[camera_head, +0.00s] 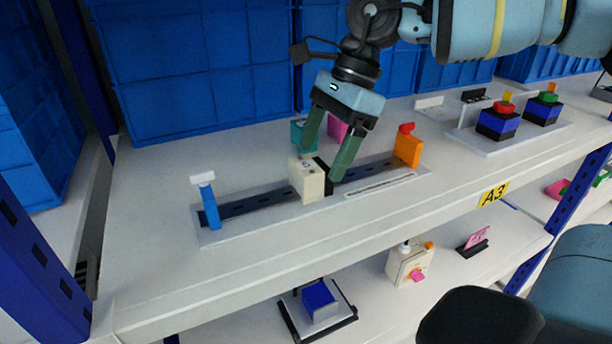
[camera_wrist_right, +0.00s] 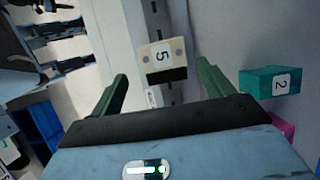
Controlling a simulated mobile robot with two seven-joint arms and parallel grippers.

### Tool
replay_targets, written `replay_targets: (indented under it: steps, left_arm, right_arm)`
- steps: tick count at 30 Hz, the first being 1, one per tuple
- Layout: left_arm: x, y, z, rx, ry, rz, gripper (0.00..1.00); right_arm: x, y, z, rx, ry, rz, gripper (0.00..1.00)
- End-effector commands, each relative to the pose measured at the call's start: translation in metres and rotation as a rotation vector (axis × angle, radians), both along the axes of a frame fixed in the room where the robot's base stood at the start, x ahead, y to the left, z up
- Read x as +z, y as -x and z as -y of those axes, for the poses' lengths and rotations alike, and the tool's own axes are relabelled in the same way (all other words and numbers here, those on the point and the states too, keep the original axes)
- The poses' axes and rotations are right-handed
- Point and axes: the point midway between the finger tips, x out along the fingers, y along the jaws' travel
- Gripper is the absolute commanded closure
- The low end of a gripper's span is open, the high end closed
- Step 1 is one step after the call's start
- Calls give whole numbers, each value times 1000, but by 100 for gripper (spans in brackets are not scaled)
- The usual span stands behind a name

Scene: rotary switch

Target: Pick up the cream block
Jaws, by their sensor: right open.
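The cream block (camera_head: 308,184) stands upright on the slotted track of a light grey base (camera_head: 262,208) on the upper shelf. In the right wrist view the cream block (camera_wrist_right: 155,56) shows a "5" label and lies ahead, between the lines of the two fingers. My right gripper (camera_head: 324,164) is open and empty, pointing down with its green fingers just above and behind the block. The fingers appear apart from the block; exact contact is hard to judge. My right gripper also shows in the wrist view (camera_wrist_right: 162,78). My left gripper is not in view.
A blue post with a white top (camera_head: 207,202) and an orange block with a red top (camera_head: 407,147) stand at the track's ends. A teal block (camera_head: 300,135) and a pink block (camera_head: 337,127) are behind. Blue bins (camera_head: 200,70) line the back.

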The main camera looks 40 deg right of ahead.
Motion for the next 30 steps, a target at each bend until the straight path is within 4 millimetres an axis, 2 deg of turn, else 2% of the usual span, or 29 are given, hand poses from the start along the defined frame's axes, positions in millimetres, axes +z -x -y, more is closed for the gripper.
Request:
replay_targets:
  steps: [6, 10, 20, 30]
  left_arm:
    - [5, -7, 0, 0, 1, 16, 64]
    - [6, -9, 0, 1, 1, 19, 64]
    - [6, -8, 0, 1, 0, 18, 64]
    - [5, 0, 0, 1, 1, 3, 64]
  right_arm:
    - [-22, -10, -18, 2, 3, -6, 20]
    - [-36, -11, -24, 0, 1, -4, 20]
    - [-41, -12, -25, -1, 1, -1, 20]
    - [-41, -12, -25, -1, 1, -1, 64]
